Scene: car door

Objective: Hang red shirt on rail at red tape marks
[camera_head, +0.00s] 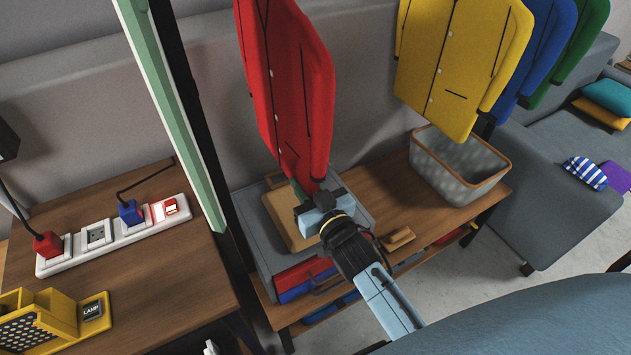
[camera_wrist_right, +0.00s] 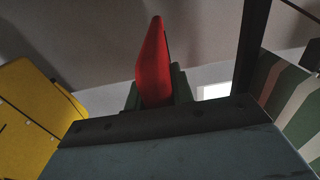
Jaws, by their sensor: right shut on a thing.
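The red shirt (camera_head: 290,85) is upright at the upper middle of the head view, with its top cut off by the frame edge. My right gripper (camera_head: 307,187) is at the lower hem of the shirt and shut on it. In the right wrist view the red shirt (camera_wrist_right: 153,65) rises from between the green fingers (camera_wrist_right: 155,92). The rail and red tape marks are not in view, so I cannot tell how the top of the shirt is held. My left gripper is not in view.
Yellow (camera_head: 460,65), blue (camera_head: 540,45) and green (camera_head: 580,45) shirts hang at the right. A basket (camera_head: 460,170) stands on a wooden bench (camera_head: 395,165) below. A dark post (camera_head: 190,100) stands left of the red shirt, beside a desk (camera_head: 150,290) with a power strip (camera_head: 120,232).

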